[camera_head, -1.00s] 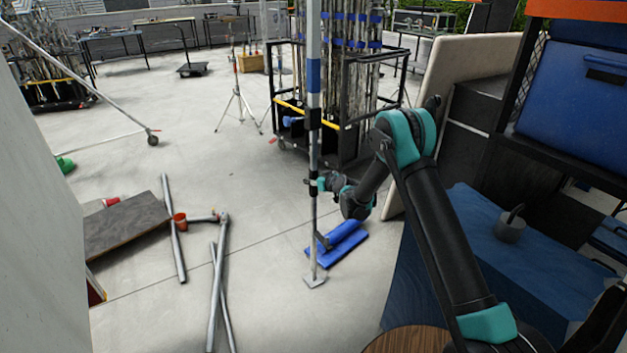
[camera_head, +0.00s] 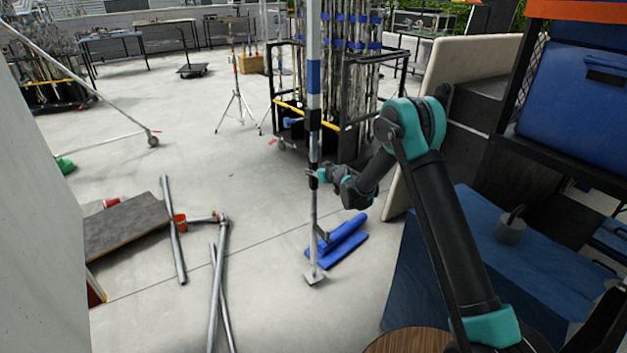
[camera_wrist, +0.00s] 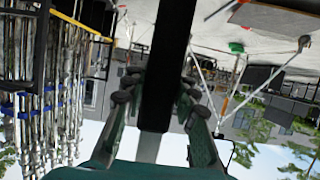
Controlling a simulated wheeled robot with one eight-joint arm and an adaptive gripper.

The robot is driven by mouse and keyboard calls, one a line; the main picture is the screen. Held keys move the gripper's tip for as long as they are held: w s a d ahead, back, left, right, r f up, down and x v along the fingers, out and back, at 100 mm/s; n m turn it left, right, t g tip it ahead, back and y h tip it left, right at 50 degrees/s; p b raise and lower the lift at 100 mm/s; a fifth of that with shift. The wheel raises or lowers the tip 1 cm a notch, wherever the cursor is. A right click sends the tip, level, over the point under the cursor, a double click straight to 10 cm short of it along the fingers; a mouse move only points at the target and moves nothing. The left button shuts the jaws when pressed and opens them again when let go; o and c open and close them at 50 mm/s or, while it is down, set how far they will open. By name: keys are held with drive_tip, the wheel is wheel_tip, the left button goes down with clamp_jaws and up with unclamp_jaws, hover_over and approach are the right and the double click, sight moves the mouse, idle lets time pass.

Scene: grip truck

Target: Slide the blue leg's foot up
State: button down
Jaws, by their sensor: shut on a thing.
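The blue leg (camera_head: 313,76) is an upright silver pole with a blue band near the top of the head view and black collars lower down. Its foot (camera_head: 315,278) is a small flat grey plate at the bottom of the thin lower tube (camera_head: 313,215). I cannot tell whether the plate touches the floor. My gripper (camera_head: 315,174) is shut on the leg's lower black part, well above the foot. In the wrist view, which is upside down, the black part (camera_wrist: 163,60) runs between my two fingers, and my gripper (camera_wrist: 160,90) shows from behind.
Loose metal poles (camera_head: 217,285) and a grey board (camera_head: 125,226) lie to the left. A black cart (camera_head: 335,125) of poles stands behind. A blue box (camera_head: 480,250) stands right.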

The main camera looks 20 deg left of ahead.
sight(315, 154)
wheel_tip(315, 154, up, 8)
drive_tip(key=shift+w+f, duration=0.1)
drive_tip(key=c, duration=1.4)
unclamp_jaws()
drive_tip(key=shift+r, duration=0.2)
drive_tip(key=shift+c, duration=0.2)
drive_tip(key=shift+o, duration=1.2)
drive_tip(key=shift+f, duration=0.1)
drive_tip(key=shift+o, duration=0.2)
drive_tip(key=v, duration=1.2)
drive_tip(key=shift+f, duration=0.1)
